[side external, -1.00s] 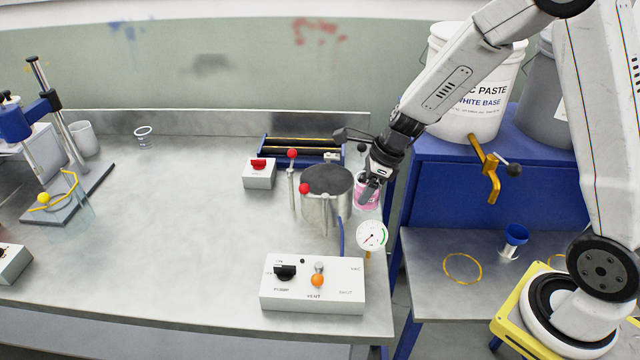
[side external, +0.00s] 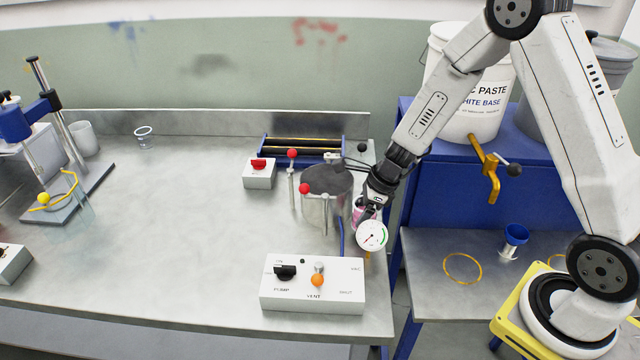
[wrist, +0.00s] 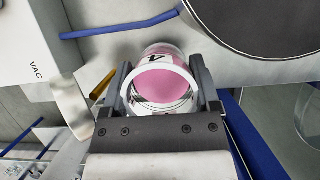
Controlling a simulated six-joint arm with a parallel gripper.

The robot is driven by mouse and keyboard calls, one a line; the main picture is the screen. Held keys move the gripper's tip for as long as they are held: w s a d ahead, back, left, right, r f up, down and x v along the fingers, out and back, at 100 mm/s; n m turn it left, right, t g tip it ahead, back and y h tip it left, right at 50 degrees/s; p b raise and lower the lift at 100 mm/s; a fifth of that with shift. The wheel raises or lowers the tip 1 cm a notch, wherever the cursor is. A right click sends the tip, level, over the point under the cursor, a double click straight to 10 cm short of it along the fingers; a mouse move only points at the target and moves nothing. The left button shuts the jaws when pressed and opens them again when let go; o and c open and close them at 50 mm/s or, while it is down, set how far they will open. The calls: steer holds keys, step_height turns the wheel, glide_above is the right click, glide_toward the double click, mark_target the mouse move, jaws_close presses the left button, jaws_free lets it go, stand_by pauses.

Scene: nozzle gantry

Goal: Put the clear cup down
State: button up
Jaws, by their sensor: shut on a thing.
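The clear cup (wrist: 163,84) holds pink material and has a dark mark on its side. In the wrist view it sits between the two fingers of my gripper (wrist: 162,98), which is shut on it. In the side view my gripper (side external: 363,208) is just right of the metal chamber, behind the round gauge. Only a pink sliver of the cup (side external: 357,212) shows there, so I cannot tell whether its base touches the bench.
The metal chamber (side external: 322,212) with a dark lid stands left of my gripper. The gauge (side external: 371,235) is in front of it, and the pump box (side external: 312,288) is nearer the camera. The bench's right edge is close. The bench's middle (side external: 190,210) is clear.

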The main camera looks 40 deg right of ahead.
steer(key=shift+f, duration=1.25)
steer(key=shift+f, duration=0.15)
steer(key=o, duration=1.2)
steer(key=shift+c, duration=0.2)
steer(key=v, duration=1.2)
steer(key=shift+a, duration=0.1)
